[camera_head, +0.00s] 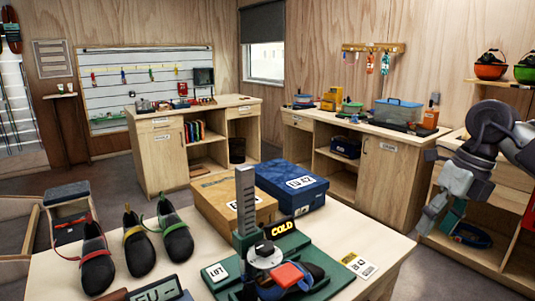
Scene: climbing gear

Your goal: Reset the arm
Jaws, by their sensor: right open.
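My right arm comes in from the right edge, and its grey gripper (441,214) hangs with the jaws pointing down, to the right of the near table (375,235). It is open and apart from the things on the table. A teal strip shows right beside the fingers; I cannot tell whether it lies behind them. My left gripper is not in view.
On the near table stand several climbing shoes (137,243), a blue box (291,184), a cardboard box (232,197) and a green device (280,250) with an upright grey scale. A wooden shelf unit (478,258) stands behind my right gripper. Floor (397,276) shows between them.

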